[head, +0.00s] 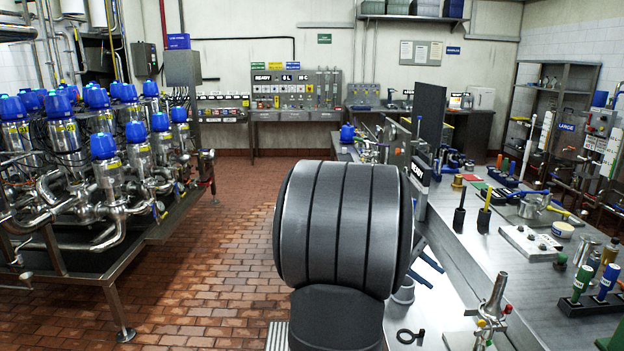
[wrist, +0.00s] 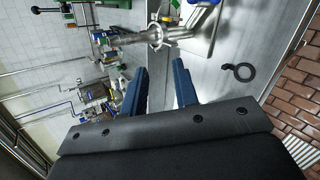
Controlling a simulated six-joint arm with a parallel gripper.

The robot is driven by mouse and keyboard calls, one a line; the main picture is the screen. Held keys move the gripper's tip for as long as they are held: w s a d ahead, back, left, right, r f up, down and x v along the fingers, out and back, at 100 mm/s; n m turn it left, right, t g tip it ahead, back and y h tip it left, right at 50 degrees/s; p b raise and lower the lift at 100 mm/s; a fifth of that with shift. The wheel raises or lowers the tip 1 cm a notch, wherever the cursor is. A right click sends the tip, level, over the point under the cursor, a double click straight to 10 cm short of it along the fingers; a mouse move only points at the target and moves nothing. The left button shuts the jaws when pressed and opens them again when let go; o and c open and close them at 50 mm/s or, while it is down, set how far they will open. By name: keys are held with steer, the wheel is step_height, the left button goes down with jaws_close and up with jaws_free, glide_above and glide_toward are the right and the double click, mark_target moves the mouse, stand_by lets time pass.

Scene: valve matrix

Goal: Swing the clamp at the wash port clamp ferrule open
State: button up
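A steel pipe fitting with a clamp (head: 490,318) stands on the bench at the front right of the head view; I take it for the wash port clamp ferrule. In the wrist view a steel pipe with a round flange and clamp ring (wrist: 157,36) lies beyond my fingertips. Whether the clamp is open or shut is too small to tell. My gripper (wrist: 161,82) has two blue fingers spread apart with nothing between them. It is apart from the fitting. In the head view my own arm hides most of it; the blue fingers show just right of the arm.
A black ring with a tail (head: 410,337) lies flat on the bench beside the fitting. A white box with knobs (head: 530,242) and a black holder with green and blue handles (head: 590,303) stand farther right. Racked blue-capped valves (head: 105,148) fill the left. The brick floor between is clear.

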step_height(320, 180, down, 7)
steer(key=a+n+g+h, duration=0.1)
steer(key=a+n+h, duration=0.1)
steer(key=n+h, duration=0.35)
steer(key=n+t+h, duration=0.2)
steer(key=n, duration=0.8)
glide_toward(476, 310)
steer(key=shift+m+g, duration=0.3)
steer(key=shift+m, duration=0.15)
steer(key=d, duration=0.4)
steer(key=d+f, duration=0.1)
steer(key=d, duration=0.2)
steer(key=shift+w, duration=0.3)
steer(key=shift+w+a+m+g, duration=0.15)
steer(key=shift+w+m+g, duration=0.1)
steer(key=shift+m+g, duration=0.25)
steer(key=shift+w+a+m+g, duration=0.15)
steer(key=shift+w+m+g, duration=0.15)
steer(key=shift+g, duration=0.4)
